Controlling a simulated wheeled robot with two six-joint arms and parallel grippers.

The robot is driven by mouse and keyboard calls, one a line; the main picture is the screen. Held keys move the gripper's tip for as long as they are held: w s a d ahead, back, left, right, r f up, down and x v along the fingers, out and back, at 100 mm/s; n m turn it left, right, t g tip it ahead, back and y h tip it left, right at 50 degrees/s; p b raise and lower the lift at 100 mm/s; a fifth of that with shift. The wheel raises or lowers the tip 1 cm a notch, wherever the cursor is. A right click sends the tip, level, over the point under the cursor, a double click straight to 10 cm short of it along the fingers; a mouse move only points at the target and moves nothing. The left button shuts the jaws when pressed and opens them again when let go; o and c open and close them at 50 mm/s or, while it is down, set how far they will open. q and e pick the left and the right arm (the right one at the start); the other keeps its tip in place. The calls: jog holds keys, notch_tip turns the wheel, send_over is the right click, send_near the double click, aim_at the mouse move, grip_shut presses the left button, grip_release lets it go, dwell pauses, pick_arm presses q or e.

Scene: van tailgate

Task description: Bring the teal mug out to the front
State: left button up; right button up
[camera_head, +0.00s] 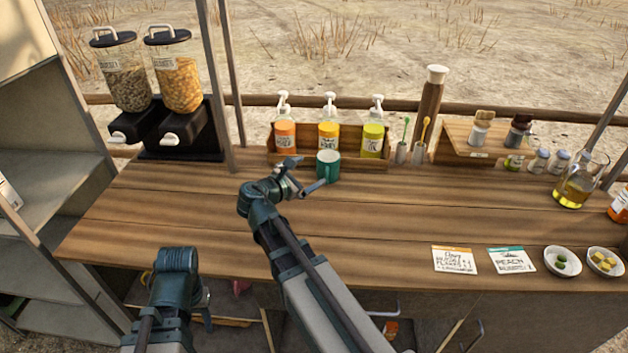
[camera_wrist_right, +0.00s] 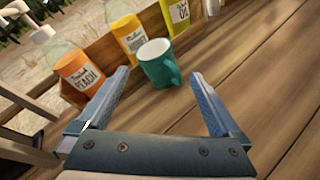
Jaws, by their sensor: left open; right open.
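The teal mug (camera_head: 328,165) stands upright on the wooden counter, just in front of the rack of syrup bottles. In the right wrist view the mug (camera_wrist_right: 159,63) shows its pale inside and its handle, which points right. My right gripper (camera_head: 303,176) is open and empty, close in front of the mug on its left side. In the right wrist view its two fingers (camera_wrist_right: 165,98) are spread, with the mug just beyond the gap between them. My left gripper (camera_head: 205,312) is low at the counter's front edge, away from the mug, mostly hidden behind its own arm.
The bottle rack (camera_head: 275,158) with pump bottles stands close behind the mug. A dispenser pair (camera_head: 180,125) stands at the left, and cups with spoons (camera_head: 402,153) stand to the right. Cards (camera_head: 455,260) and small bowls (camera_head: 562,262) lie at front right. The counter's middle is clear.

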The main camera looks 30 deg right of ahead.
aim_at(322, 173)
jog(key=w+d+n+t+h+b, duration=0.2)
jog(key=w+d+n+b, duration=0.15)
jog(key=n, duration=0.25)
jog(key=f+b, duration=0.7)
jog(key=b, duration=0.1)
jog(key=shift+s+d+f, duration=0.15)
jog(key=shift+d+f, duration=0.05)
jog(key=shift+f, duration=0.15)
jog(key=x, duration=0.5)
jog(key=shift+d+r, duration=0.2)
jog(key=shift+r, duration=0.2)
pick_arm(q)
notch_tip(322, 173, down, 13)
jog(key=shift+f, duration=0.15)
pick_arm(e)
jog(key=shift+x, duration=1.1)
